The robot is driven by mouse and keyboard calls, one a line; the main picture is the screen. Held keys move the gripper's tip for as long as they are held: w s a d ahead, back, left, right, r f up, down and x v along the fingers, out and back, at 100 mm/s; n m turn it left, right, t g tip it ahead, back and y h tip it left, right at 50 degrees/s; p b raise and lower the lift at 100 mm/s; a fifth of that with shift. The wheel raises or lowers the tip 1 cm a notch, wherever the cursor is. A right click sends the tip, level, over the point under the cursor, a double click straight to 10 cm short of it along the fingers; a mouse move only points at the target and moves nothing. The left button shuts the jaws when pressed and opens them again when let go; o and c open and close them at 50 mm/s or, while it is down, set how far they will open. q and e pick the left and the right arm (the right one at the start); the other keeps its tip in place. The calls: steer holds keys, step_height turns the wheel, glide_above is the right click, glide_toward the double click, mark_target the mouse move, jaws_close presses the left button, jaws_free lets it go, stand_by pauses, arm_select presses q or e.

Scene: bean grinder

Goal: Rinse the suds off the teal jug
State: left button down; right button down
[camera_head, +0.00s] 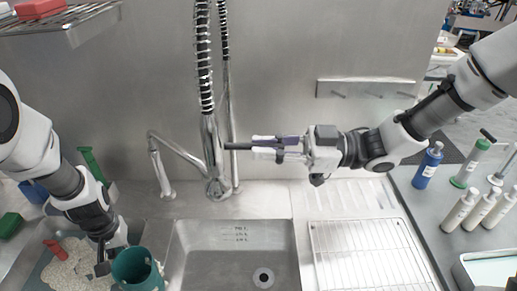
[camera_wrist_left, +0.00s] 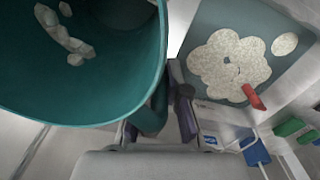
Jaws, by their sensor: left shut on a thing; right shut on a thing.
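The teal jug (camera_head: 137,270) is at the bottom left of the head view, left of the sink basin. In the left wrist view the jug (camera_wrist_left: 95,95) fills the upper left, with several pale clumps of suds (camera_wrist_left: 65,38) on its inner wall. My left gripper (camera_wrist_left: 158,122) is shut on the jug's handle. My right gripper (camera_head: 262,148) is shut on the dark lever of the spray tap (camera_head: 211,150), which hangs over the back of the sink. No water shows from the spray head.
The steel sink basin (camera_head: 235,255) is empty, with a drain. A wire drying rack (camera_head: 365,255) lies to its right. Several bottles (camera_head: 470,205) stand at far right. A pale speckled patch (camera_wrist_left: 230,65) and a red item (camera_wrist_left: 253,97) lie on the left counter.

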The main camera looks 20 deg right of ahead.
mark_target(127, 262)
arm_select(q)
step_height(127, 262, down, 2)
steer(key=shift+f+b, duration=0.25)
steer(key=shift+b, duration=0.4)
arm_select(e)
steer(key=shift+f+y, duration=0.4)
steer(key=shift+f, duration=0.2)
arm_select(q)
steer(key=shift+f+b, duration=0.35)
steer(key=shift+f, duration=0.05)
arm_select(e)
steer(key=shift+r+y, duration=0.2)
steer(key=shift+y, duration=0.1)
arm_select(q)
steer(key=shift+r, duration=0.1)
arm_select(e)
steer(key=shift+r, duration=0.1)
steer(key=c, duration=1.2)
jaws_free()
